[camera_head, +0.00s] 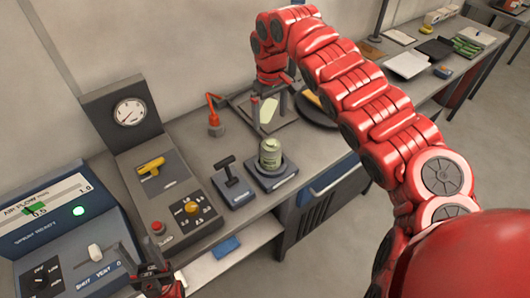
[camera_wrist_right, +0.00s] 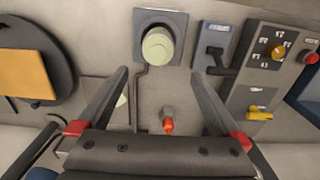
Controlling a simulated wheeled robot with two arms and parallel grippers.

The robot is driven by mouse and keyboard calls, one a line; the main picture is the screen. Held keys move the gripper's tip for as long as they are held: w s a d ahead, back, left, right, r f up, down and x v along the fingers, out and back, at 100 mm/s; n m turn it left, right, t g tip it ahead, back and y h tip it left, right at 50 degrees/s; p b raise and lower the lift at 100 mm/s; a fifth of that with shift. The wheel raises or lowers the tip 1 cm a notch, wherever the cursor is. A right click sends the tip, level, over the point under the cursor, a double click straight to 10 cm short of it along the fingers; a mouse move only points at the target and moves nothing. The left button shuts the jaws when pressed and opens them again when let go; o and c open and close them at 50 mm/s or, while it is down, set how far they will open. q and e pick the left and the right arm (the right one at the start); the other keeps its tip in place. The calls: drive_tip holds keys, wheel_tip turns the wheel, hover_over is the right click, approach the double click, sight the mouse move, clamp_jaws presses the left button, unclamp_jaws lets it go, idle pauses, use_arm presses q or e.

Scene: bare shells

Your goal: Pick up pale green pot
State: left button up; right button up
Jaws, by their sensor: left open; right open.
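The pale green pot (camera_head: 270,153) stands upright in a dark square holder (camera_head: 271,176) on the bench. In the right wrist view the pot (camera_wrist_right: 158,46) is seen from above, beyond the fingertips and roughly centred between them. My right gripper (camera_head: 268,114) is open and empty, pointing down behind the pot in the head view and apart from it. It also shows at the bottom of the right wrist view (camera_wrist_right: 158,74). My left gripper (camera_head: 150,275) is open and empty at the lower left, in front of the control panels.
A lever unit (camera_head: 232,183) stands left of the holder. A red-orange bent fixture (camera_head: 214,117) rises behind it. A panel with a gauge (camera_head: 130,112) and a blue air-flow box (camera_head: 50,220) stand left. A dark round plate (camera_wrist_right: 35,62) with a yellow-orange block lies near the right gripper.

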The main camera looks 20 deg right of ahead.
sight(270, 142)
wheel_tip(270, 142, down, 12)
drive_tip(key=p, duration=0.4)
drive_tip(key=shift+r, duration=0.25)
drive_tip(key=shift+f+p, duration=0.3)
drive_tip(key=shift+p, duration=0.25)
wheel_tip(270, 142, down, 3)
drive_tip(key=shift+s+d+f+p, duration=0.1)
drive_tip(key=shift+p, duration=0.7)
drive_tip(key=shift+d+f, duration=0.15)
drive_tip(key=shift+f, duration=0.6)
drive_tip(key=shift+r, duration=0.1)
clamp_jaws()
